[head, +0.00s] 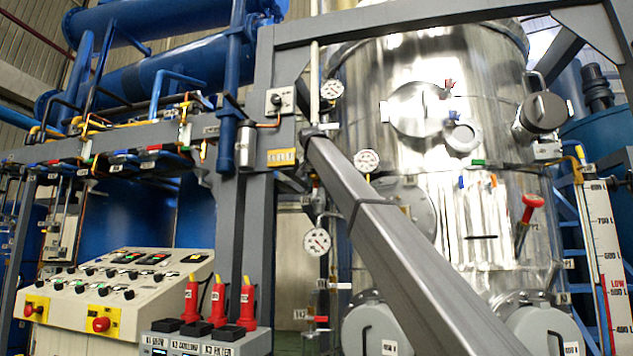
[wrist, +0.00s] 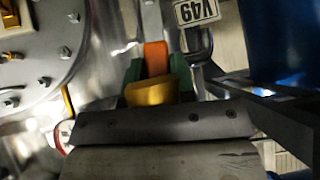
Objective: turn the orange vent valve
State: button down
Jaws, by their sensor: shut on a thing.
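In the wrist view an orange handle (wrist: 155,58), which I take to be the orange vent valve, stands upright between the green fingers of my gripper (wrist: 157,78). My gripper is shut on it, with one finger on each side. A yellow block (wrist: 151,92) sits in front of the handle, low between the fingers, and hides its lower part.
A bolted steel flange (wrist: 35,50) is close on the left in the wrist view, and a blue surface (wrist: 285,40) is on the right. The head view shows a shiny steel vessel (head: 480,225), a control panel (head: 120,285) and a white scale (head: 606,260) at the right.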

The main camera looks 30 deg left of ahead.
jog(key=c, duration=1)
grip_release()
jog(key=shift+o, duration=0.2)
jog(key=v, duration=0.7)
jog(key=shift+s, duration=0.2)
